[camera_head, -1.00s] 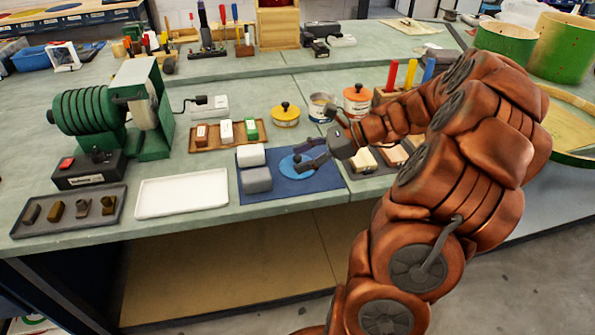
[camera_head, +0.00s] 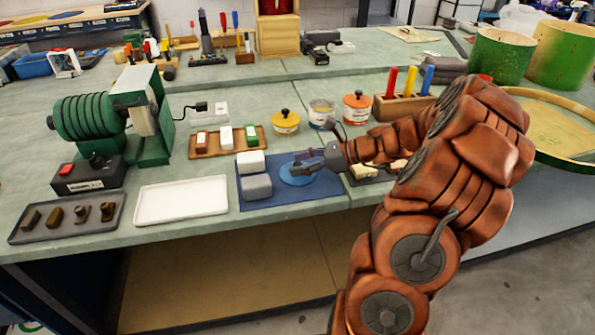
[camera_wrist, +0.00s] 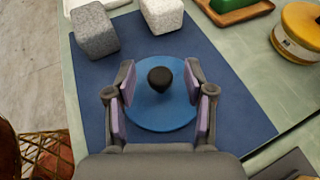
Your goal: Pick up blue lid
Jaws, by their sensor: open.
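The blue lid (camera_wrist: 160,112) is a round disc with a black knob (camera_wrist: 160,78) at its centre. It lies on a dark blue mat (camera_wrist: 225,100). In the head view the lid (camera_head: 297,174) is partly covered by my gripper (camera_head: 305,164). In the wrist view my gripper (camera_wrist: 161,100) is open, with a purple-padded finger on either side of the knob and over the lid. The fingers do not touch the knob. How high they are above the lid is hard to tell.
A grey block (camera_wrist: 95,30) and a white block (camera_wrist: 162,14) sit on the mat beside the lid. A yellow tin (camera_head: 286,122), an orange tin (camera_head: 357,106) and a brown tray (camera_head: 228,141) stand behind. A white tray (camera_head: 181,197) lies left.

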